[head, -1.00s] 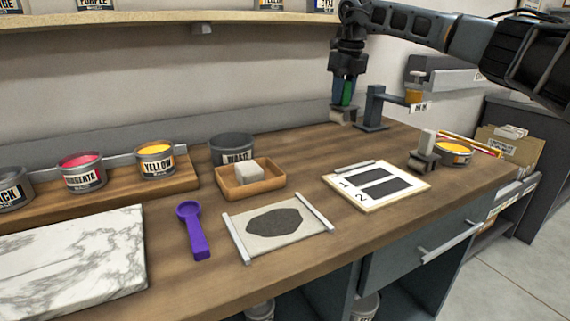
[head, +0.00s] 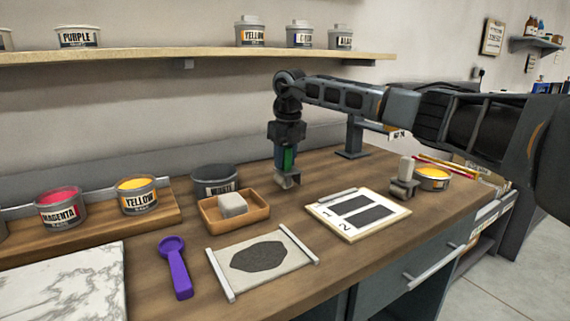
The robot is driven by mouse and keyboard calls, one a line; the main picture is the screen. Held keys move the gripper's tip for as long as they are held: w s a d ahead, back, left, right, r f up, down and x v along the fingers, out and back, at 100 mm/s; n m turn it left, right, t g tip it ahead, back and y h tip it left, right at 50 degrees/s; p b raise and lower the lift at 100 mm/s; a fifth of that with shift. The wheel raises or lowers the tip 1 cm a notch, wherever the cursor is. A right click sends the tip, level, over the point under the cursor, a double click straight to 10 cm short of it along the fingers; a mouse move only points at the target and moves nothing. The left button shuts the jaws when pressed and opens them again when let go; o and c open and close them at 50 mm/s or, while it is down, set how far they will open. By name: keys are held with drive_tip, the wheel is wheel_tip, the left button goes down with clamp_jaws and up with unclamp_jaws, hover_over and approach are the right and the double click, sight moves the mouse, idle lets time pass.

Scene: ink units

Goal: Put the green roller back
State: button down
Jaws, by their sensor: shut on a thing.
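My gripper (head: 287,150) points straight down over the back middle of the workbench. It is shut on the green roller (head: 289,160), whose green part shows between the fingers. A pale grey piece (head: 287,181) shows at the lower end of what I hold, close to the wooden top. I cannot tell whether it touches the wood. The fingers hide much of the roller. A dark grey stand (head: 352,140) rises behind and to the right, partly hidden by my arm.
Left of my gripper are a wooden tray (head: 262,214) with a grey block and a dark can (head: 214,176). A framed card (head: 347,233) lies in front right. A pale-handled tool (head: 405,178) and yellow tin (head: 433,183) stand further right. Bare wood lies between tray and card.

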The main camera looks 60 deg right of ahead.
sight(285, 169)
drive_tip(key=shift+f, duration=0.9)
drive_tip(key=shift+s+f, duration=0.15)
drive_tip(key=shift+f, duration=0.6)
drive_tip(key=c, duration=0.8)
unclamp_jaws()
drive_tip(key=shift+a+f, duration=0.1)
drive_tip(key=shift+f, duration=0.05)
drive_tip(key=r, duration=0.9)
drive_tip(key=s+r, duration=0.1)
drive_tip(key=r, duration=0.3)
drive_tip(key=shift+a+r, duration=0.3)
drive_tip(key=shift+r, duration=0.05)
